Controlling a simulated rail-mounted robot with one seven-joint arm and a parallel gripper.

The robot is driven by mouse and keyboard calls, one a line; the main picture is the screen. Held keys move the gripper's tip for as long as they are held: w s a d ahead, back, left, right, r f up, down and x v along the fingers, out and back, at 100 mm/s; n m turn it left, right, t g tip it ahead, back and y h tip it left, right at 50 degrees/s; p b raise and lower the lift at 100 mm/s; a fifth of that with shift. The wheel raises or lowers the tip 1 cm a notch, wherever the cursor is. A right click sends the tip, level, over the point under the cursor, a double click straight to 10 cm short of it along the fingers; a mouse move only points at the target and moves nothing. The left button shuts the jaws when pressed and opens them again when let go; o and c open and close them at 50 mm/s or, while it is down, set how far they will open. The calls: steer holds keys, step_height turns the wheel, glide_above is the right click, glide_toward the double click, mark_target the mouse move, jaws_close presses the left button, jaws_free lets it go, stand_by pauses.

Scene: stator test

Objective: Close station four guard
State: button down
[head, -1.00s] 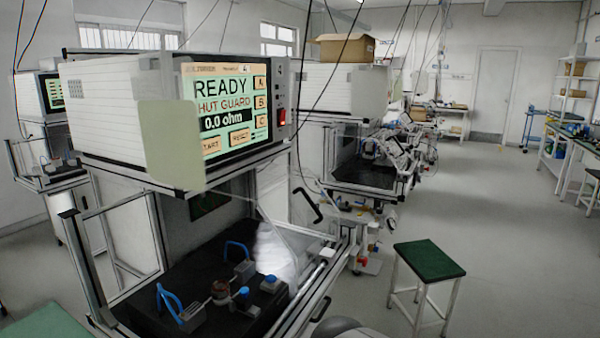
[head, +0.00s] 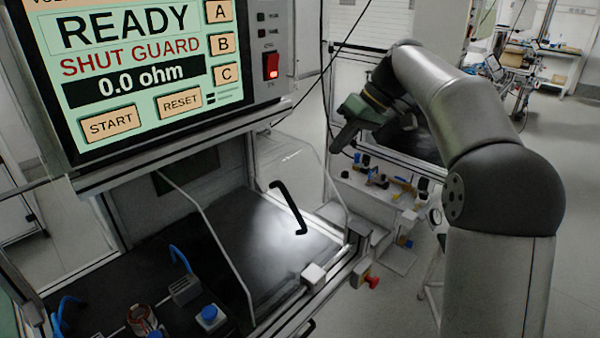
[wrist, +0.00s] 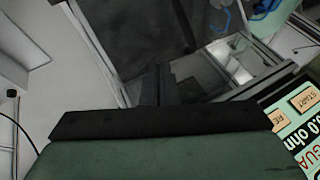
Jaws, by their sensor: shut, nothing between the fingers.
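The station's clear guard (head: 312,178) stands open at the right side of the bench enclosure, with a black bar handle (head: 288,207) in front of it. The tester screen (head: 150,60) above reads READY, SHUT GUARD and 0.0 ohm. My gripper (head: 338,143) is shut and empty, up and to the right of the handle and apart from it. The handle cannot be made out in the wrist view.
On the dark bench bed (head: 195,265) sit a copper-coloured wound part (head: 143,318), a blue-topped block (head: 210,317) and blue-handled clamps. A red knob (head: 371,282) sticks out at the right front. Another bench with fittings (head: 385,185) stands behind my gripper.

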steer(key=shift+n, duration=0.4)
steer(key=shift+s+a+f+p, duration=0.15)
steer(key=shift+s+a+f, duration=0.3)
steer(key=shift+a+f, duration=0.95)
steer(key=shift+s+a+f+p, duration=0.1)
steer(key=shift+s+a+f, duration=0.3)
steer(key=shift+a+f, duration=1.05)
steer(key=shift+s+a+f+p, duration=0.15)
steer(key=shift+s+a+f, duration=0.3)
steer(key=shift+a+f, duration=0.95)
steer(key=shift+a+r, duration=0.3)
